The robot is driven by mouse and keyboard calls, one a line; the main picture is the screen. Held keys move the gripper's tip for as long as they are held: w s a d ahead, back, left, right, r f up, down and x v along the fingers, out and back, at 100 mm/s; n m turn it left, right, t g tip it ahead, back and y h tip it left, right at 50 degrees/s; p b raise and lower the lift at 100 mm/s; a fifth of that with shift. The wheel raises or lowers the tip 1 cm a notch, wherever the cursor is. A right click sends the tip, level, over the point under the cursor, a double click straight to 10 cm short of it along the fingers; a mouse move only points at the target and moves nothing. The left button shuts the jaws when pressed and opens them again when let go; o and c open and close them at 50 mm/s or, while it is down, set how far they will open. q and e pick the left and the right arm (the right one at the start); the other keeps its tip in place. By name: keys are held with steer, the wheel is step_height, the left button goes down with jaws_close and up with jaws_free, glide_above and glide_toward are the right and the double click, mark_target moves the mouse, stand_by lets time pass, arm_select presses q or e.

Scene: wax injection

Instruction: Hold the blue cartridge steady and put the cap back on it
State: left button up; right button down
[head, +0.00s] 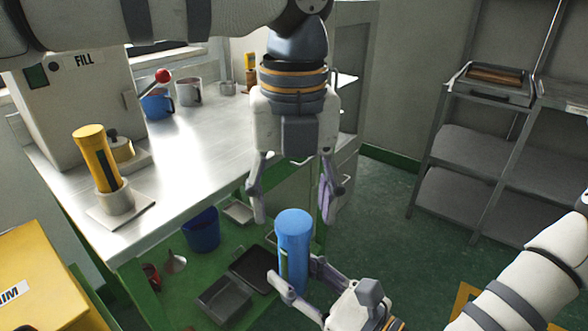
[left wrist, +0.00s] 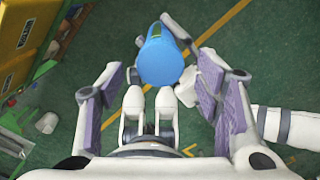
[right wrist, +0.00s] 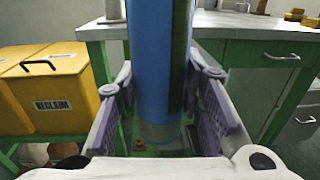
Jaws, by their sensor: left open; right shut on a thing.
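The blue cartridge (head: 295,256) stands about upright, held clear of the floor in my right gripper (head: 293,274). Its top end is a slightly wider, flat blue piece that looks like the cap (head: 294,219); I cannot tell how firmly it is seated. The left wrist view shows this round blue top (left wrist: 160,62) from above, with a green mark at its edge. In the right wrist view the cartridge body (right wrist: 152,60) sits between the right fingers, its lower end pale. My left gripper (head: 293,207) is open and empty just above the top, fingers spread to either side.
A metal-topped bench (head: 195,140) at left bears a yellow cartridge (head: 95,158) in a holder, the FILL machine (head: 75,100) and several cups. Trays (head: 223,299) and a dark blue bin (head: 201,230) lie below. Shelves (head: 480,150) stand at right. Yellow bins (right wrist: 62,88) show in the right wrist view.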

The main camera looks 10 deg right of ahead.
arm_select(q)
steer(key=shift+f, duration=1)
steer(key=shift+c, duration=0.3)
